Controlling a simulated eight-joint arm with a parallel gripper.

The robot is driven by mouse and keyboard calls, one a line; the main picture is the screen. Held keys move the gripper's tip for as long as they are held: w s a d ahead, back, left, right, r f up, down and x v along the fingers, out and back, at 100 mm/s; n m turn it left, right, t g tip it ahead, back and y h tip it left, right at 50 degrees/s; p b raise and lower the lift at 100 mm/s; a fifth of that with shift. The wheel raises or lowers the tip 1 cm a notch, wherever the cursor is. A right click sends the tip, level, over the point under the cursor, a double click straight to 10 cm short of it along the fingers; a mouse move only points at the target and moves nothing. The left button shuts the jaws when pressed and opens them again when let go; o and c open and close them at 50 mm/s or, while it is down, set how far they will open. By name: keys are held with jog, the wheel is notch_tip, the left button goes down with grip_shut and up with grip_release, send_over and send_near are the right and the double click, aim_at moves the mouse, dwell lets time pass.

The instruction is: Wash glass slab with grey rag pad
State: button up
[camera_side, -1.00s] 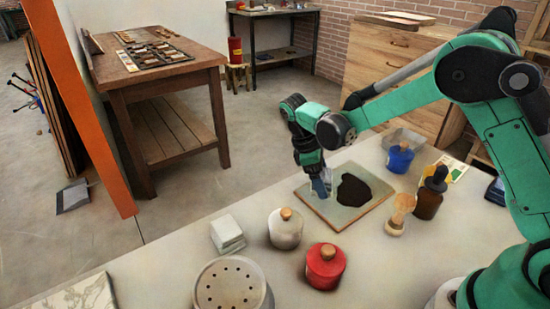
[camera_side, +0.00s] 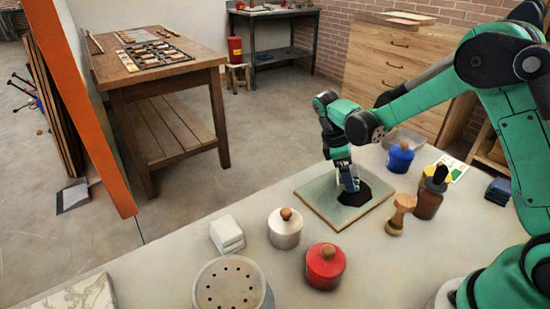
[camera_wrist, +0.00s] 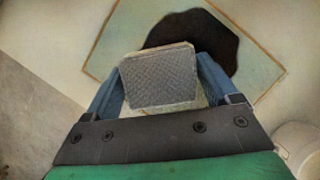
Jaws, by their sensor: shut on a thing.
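The glass slab (camera_side: 318,202) lies flat on the worktop, with a black ink patch (camera_side: 361,197) on it. In the wrist view the slab (camera_wrist: 108,52) sits ahead of the gripper, and the dark patch (camera_wrist: 212,36) is partly hidden behind the pad. My gripper (camera_side: 349,184) is over the patch, pointing down. It is shut on the grey rag pad (camera_wrist: 160,76), which shows between the blue fingers in the wrist view. I cannot tell whether the pad touches the slab.
White jar (camera_side: 284,232), red jar (camera_side: 325,268) and a perforated container (camera_side: 231,287) stand in front. A white block (camera_side: 227,235) is at left. Blue jar (camera_side: 400,158), brown bottle (camera_side: 430,196) and wooden tool (camera_side: 400,214) stand right of the slab.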

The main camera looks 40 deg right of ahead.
aim_at(359, 163)
jog(key=shift+d, duration=1.55)
jog(key=shift+s+d, duration=0.1)
jog(key=shift+d, duration=0.15)
jog(key=shift+s, duration=0.85)
jog(key=shift+a, duration=4.85)
jog(key=shift+s+a, duration=0.2)
jog(key=shift+a, duration=0.1)
jog(key=shift+s, duration=0.75)
jog(key=shift+s+d, duration=0.15)
jog(key=shift+d, duration=3.65)
jog(key=shift+d+r, duration=0.15)
jog(key=shift+d, duration=1.25)
notch_tip(359, 163, up, 8)
jog(key=shift+a, duration=0.15)
